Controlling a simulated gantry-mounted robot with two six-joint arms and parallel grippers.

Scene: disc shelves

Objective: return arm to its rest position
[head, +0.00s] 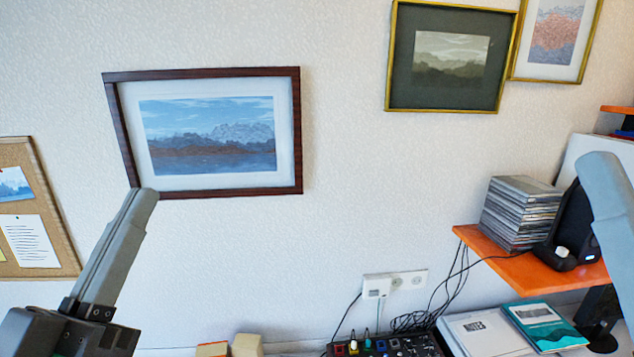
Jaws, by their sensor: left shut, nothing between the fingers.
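My left gripper (145,196) rises from the lower left corner of the head view. Its long grey fingers lie together, shut and empty, with their tips pointing up and right. The tips overlap the lower left corner of the dark-framed mountain picture in the view; whether they touch it or the wall cannot be told. My right gripper cannot be made out. A smooth blue-grey shape cuts in at the right edge, and what it is cannot be told for sure.
An orange shelf (490,257) at the right holds a stack of disc cases (520,212) and a black device (572,228). Below are books (543,325), cables and a black control box (385,347). A corkboard (48,250) hangs at the left.

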